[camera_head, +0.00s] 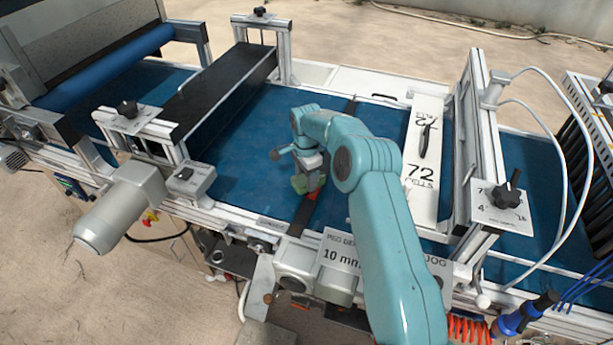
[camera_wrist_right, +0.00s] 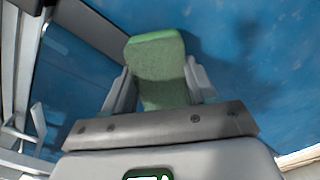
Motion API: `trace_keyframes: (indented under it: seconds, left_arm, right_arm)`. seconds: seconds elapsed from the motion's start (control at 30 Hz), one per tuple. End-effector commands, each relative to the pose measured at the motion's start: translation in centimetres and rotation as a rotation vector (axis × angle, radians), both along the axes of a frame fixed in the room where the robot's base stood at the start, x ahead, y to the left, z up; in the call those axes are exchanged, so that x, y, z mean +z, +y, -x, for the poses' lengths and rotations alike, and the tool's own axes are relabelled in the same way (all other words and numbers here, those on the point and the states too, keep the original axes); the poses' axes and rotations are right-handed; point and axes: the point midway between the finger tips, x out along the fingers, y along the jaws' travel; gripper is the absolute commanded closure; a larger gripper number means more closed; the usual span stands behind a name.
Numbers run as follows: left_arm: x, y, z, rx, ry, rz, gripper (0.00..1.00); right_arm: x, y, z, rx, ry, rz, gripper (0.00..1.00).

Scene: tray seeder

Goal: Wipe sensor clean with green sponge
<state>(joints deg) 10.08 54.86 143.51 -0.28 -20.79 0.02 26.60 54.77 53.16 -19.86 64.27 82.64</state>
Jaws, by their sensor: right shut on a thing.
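My right gripper (camera_head: 306,172) is shut on the green sponge (camera_head: 299,185), above the blue belt near its front side. In the right wrist view the sponge (camera_wrist_right: 160,72) stands out between the two fingers of the gripper (camera_wrist_right: 158,90), with blue belt behind it. A small red part (camera_head: 313,196) shows just beside the sponge in the head view, at a dark strip across the belt. I cannot tell for sure which part is the sensor, or whether the sponge touches anything. My left gripper is not in view.
The blue belt (camera_head: 245,180) is clear left of my arm. A black cross cover (camera_head: 225,85) spans it further left. A white board marked 72 (camera_head: 424,185) with a dark pen-like thing lies on the right, beside a metal gantry (camera_head: 468,150). A grey motor (camera_head: 120,205) juts out front left.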

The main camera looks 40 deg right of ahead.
Motion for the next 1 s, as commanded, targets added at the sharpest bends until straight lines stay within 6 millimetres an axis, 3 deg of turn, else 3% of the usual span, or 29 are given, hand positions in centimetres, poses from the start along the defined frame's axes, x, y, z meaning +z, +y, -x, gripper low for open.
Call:
trace_keyframes:
  seconds: [1.0]
  left_arm:
    - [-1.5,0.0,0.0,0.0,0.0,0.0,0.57]
  right_arm:
    - [-1.7,-0.3,0.5,-0.001,0.001,0.0,0.68]
